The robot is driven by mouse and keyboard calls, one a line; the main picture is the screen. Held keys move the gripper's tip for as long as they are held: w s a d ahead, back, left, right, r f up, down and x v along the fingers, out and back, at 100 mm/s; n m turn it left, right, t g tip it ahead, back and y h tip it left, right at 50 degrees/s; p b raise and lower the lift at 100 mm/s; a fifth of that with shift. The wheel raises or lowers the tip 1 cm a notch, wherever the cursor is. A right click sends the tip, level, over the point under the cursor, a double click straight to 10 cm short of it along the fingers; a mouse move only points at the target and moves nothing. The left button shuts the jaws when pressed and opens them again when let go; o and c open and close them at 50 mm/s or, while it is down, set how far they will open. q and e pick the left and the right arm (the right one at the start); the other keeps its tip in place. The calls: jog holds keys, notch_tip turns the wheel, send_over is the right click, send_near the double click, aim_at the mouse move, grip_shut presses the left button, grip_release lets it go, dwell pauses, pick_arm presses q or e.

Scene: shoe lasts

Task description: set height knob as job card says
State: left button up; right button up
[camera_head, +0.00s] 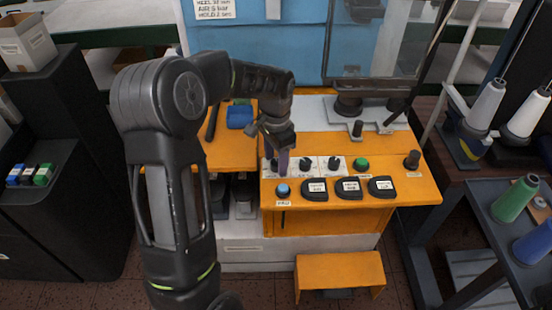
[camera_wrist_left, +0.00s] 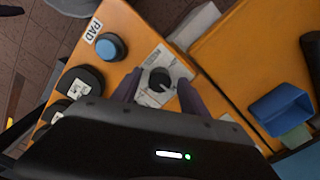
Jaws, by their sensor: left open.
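A row of black knobs on white scale plates sits on the orange machine panel. My left gripper (camera_head: 281,160) is over the left end of this row, pointing down. In the left wrist view its two purple fingers are apart, with a black knob (camera_wrist_left: 160,79) seen between and just beyond their tips; I cannot tell if they touch it. Further right are a middle knob (camera_head: 305,164) and a right knob (camera_head: 334,163). Their labels are too small to read. A white card (camera_head: 214,9) with printed lines hangs on the blue machine front. My right gripper is not in view.
A blue button (camera_head: 283,190) marked PAD, several black labelled pads (camera_head: 348,188) and a green button (camera_head: 361,164) are close by on the panel. A blue tray (camera_head: 240,116) lies on the orange side table. Thread cones (camera_head: 486,105) stand at right.

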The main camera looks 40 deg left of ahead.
aim_at(276, 162)
pick_arm(q)
jog(key=shift+r, duration=0.15)
notch_tip(276, 162, up, 8)
jog(key=shift+f+b, duration=0.2)
jog(key=shift+b, duration=0.1)
jog(key=shift+f, duration=0.1)
dwell(0.4)
